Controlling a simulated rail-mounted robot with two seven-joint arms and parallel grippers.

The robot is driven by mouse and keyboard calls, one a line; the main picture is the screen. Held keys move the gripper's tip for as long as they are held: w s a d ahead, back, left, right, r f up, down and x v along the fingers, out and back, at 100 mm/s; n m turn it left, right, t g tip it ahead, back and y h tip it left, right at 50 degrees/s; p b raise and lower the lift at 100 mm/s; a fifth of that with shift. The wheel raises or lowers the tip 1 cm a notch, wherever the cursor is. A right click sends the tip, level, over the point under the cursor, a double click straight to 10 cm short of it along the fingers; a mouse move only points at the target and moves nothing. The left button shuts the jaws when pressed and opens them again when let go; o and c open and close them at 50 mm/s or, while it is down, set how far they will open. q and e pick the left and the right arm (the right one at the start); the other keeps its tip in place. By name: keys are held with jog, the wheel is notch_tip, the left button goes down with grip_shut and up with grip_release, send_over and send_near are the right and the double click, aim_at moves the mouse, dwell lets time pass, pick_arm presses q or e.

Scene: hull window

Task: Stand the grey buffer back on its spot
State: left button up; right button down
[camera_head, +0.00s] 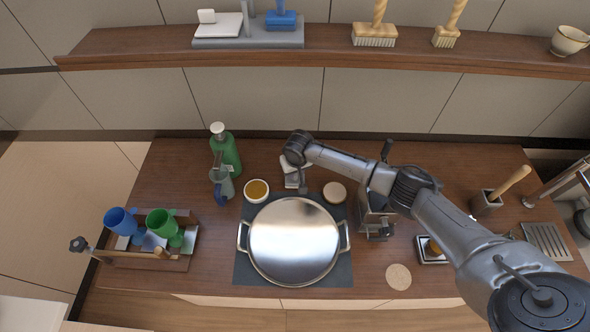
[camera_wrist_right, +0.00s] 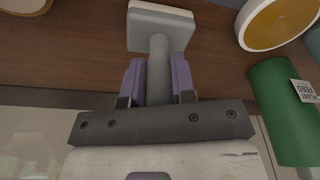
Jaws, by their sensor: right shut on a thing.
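The grey buffer (camera_wrist_right: 160,28) has a square pale grey pad and a round grey handle. My right gripper (camera_wrist_right: 158,80) is shut on the handle, its two purple fingers on either side, with the pad beyond the fingertips. In the head view the buffer's pad (camera_head: 291,166) shows partly behind my right wrist, over the back of the counter behind the steel pan. I cannot tell whether it touches the counter. A grey stand (camera_head: 248,42) on the shelf holds a blue buffer (camera_head: 281,20) and a white piece (camera_head: 218,25). My left gripper is not in view.
The steel pan (camera_head: 294,241) stands on a dark mat. A green bottle (camera_head: 226,153), a jug (camera_head: 221,183) and an amber bowl (camera_head: 256,190) are left of my wrist. Brushes (camera_head: 374,36) and a cup (camera_head: 569,40) stand on the shelf (camera_head: 330,55), which overhangs the counter's back.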

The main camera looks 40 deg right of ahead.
aim_at(296, 182)
jog(key=shift+f, duration=0.2)
jog(key=c, duration=1.1)
grip_release()
jog(key=shift+o, duration=1.2)
jog(key=r+p, duration=0.2)
jog(key=p, duration=0.1)
jog(key=r+p, duration=0.1)
jog(key=shift+s+a+r, duration=0.15)
jog(key=shift+s+r, duration=0.1)
jog(key=shift+r, duration=0.05)
jog(key=r+p, duration=0.1)
jog(key=p, duration=0.1)
jog(key=r+p, duration=0.3)
jog(key=p, duration=0.1)
jog(key=shift+s+a+r, duration=0.1)
jog(key=shift+s+r, duration=0.05)
jog(key=shift+s, duration=0.25)
